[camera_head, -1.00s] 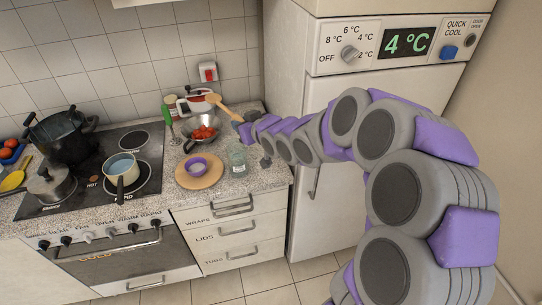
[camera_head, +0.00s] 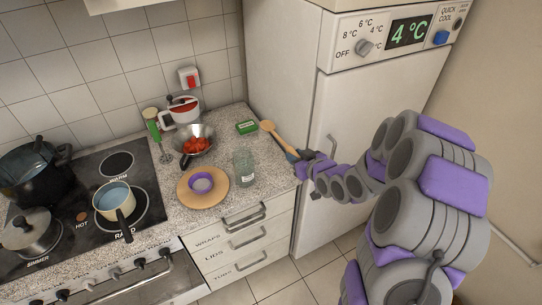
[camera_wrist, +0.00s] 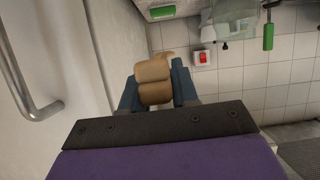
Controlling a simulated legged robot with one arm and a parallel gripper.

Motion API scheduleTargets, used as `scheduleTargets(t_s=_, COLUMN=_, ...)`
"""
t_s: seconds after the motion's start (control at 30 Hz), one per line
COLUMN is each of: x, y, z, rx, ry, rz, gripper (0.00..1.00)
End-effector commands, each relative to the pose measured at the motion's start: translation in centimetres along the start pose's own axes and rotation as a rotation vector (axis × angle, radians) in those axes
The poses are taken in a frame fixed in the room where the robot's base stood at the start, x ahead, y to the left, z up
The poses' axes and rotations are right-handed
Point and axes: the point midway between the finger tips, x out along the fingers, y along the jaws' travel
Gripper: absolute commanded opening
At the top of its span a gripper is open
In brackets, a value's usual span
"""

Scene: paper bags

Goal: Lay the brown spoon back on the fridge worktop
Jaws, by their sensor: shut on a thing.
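The brown spoon (camera_head: 275,134) is in my gripper (camera_head: 297,156), at the right edge of the worktop (camera_head: 272,180) beside the fridge. Its round bowl end points up and left, away from the gripper. In the wrist view, the spoon (camera_wrist: 154,80) shows as a tan, blocky shape between the two blue fingers of my gripper (camera_wrist: 157,92). The fingers are closed on it. The head view does not clearly show whether the spoon touches the worktop.
A green box (camera_head: 246,127) lies left of the spoon. The fridge (camera_head: 285,75) rises close behind. Bare worktop lies between jar and gripper.

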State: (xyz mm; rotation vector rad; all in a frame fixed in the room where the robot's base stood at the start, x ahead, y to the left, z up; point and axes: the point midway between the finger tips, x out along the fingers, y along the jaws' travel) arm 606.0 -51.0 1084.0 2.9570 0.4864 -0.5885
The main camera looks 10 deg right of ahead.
Motion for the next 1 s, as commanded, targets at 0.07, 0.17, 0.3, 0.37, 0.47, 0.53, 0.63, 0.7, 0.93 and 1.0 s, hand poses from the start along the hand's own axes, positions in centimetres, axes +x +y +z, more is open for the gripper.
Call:
scheduleTargets(t_s=0.07, x=0.0, y=-0.2, z=2.5, rx=0.005, ry=-0.008, rz=-0.002, gripper=0.0)
scheduleTargets(t_s=0.17, x=-0.2, y=-0.4, z=5.5, rx=0.009, ry=-0.01, rz=-0.005, gripper=0.0)
scheduleTargets(t_s=0.3, x=-0.7, y=-0.5, z=8.8, rx=0.016, ry=-0.005, rz=-0.001, gripper=0.0)
scheduleTargets(t_s=0.37, x=-0.9, y=-0.6, z=9.7, rx=0.016, ry=0.0, rz=0.001, gripper=0.0)
scheduleTargets(t_s=0.47, x=-1.3, y=-0.7, z=11.2, rx=0.021, ry=0.002, rz=0.003, gripper=0.0)
scheduleTargets(t_s=0.53, x=-1.4, y=-0.8, z=11.7, rx=0.021, ry=0.006, rz=0.005, gripper=0.0)
scheduleTargets(t_s=0.63, x=-1.4, y=-0.9, z=12.2, rx=0.02, ry=0.006, rz=0.004, gripper=0.0)
scheduleTargets(t_s=0.7, x=-1.1, y=-0.9, z=12.3, rx=0.018, ry=0.007, rz=0.002, gripper=0.0)
scheduleTargets(t_s=0.93, x=0.5, y=-0.9, z=11.9, rx=0.013, ry=0.009, rz=0.003, gripper=0.0)
scheduleTargets(t_s=1.0, x=0.9, y=-0.9, z=11.8, rx=0.015, ry=0.009, rz=0.004, gripper=0.0)
